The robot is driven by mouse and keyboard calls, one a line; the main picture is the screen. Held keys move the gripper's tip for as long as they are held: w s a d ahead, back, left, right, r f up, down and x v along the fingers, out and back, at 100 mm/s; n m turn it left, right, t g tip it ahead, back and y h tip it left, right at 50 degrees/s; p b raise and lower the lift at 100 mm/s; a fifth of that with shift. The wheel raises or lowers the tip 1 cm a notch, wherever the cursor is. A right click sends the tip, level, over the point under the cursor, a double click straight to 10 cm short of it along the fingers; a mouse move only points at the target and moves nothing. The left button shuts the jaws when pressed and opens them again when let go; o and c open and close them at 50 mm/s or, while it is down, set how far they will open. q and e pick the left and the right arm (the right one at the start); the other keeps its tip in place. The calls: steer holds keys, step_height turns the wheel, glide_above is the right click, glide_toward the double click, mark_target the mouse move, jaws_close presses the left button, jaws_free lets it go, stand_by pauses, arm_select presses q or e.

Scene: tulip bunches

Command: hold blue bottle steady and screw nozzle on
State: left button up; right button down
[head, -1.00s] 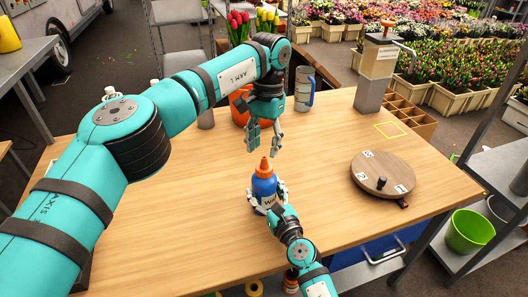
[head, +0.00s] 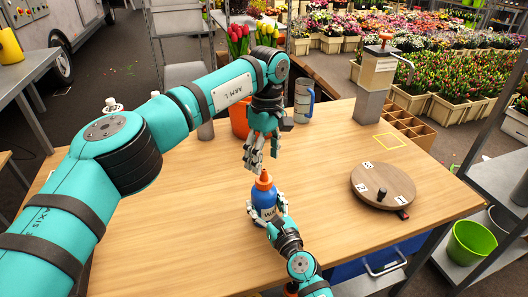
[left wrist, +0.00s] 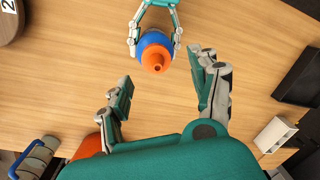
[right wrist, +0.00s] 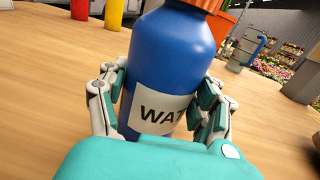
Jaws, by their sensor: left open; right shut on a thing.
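The blue bottle (head: 264,198) stands upright on the wooden table with a white label. The orange nozzle (head: 264,180) sits on its top, pointing up; how tightly it is seated cannot be told. It also shows in the left wrist view (left wrist: 157,58). My right gripper (right wrist: 163,88) is shut on the bottle's body, with fingers on both sides. My left gripper (head: 261,165) is open and empty, just above the nozzle. In the left wrist view, its fingers (left wrist: 166,82) are spread apart, with the nozzle above the gap in the picture and untouched.
A round wooden turntable (head: 383,186) with number tags lies on the right. A pump dispenser (head: 376,80), a wooden divided box (head: 408,128) and a grey mug (head: 304,100) stand at the back. An orange pot (head: 240,122) is behind my left gripper. The table's left side is clear.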

mark_target(264, 170)
arm_select(q)
steer(key=n, duration=0.7)
steer(key=shift+r+n, duration=0.1)
steer(key=shift+n, duration=0.2)
steer(key=n, duration=0.4)
steer(key=shift+n, duration=0.3)
steer(key=n, duration=0.7)
steer(key=shift+r+t, duration=0.2)
steer(key=shift+t, duration=0.1)
steer(key=n, duration=0.6)
steer(key=shift+r, duration=0.1)
steer(key=shift+f, duration=4)
